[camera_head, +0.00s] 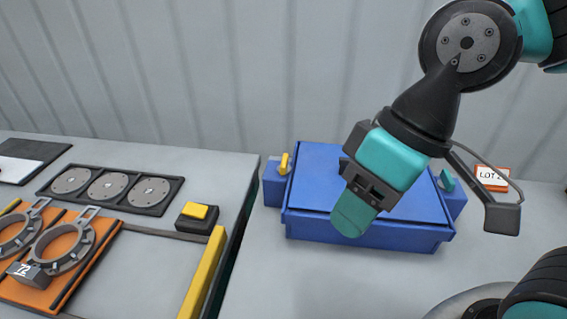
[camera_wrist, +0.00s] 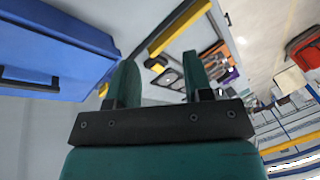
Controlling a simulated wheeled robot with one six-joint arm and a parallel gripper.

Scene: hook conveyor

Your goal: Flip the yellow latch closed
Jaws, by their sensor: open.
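The yellow latch (camera_head: 284,163) stands roughly upright on a blue block at the left side of the blue box (camera_head: 368,236). The box lid looks down. A teal latch (camera_head: 447,180) is on the matching block at the right side. My gripper (camera_head: 354,212) is in front of and above the box, right of the yellow latch and apart from it, hiding part of the lid. In the wrist view my gripper (camera_wrist: 160,76) is open and empty, with the blue box (camera_wrist: 62,38) at upper left. A small yellow piece, probably the latch (camera_wrist: 104,90), shows beside the left finger.
Left is a grey bench with an orange fixture (camera_head: 60,262), a dark tray of discs (camera_head: 110,190), a yellow button (camera_head: 199,211) and a yellow rail (camera_head: 203,272). A LOT sign (camera_head: 492,178) stands right of the box. The tabletop before the box is clear.

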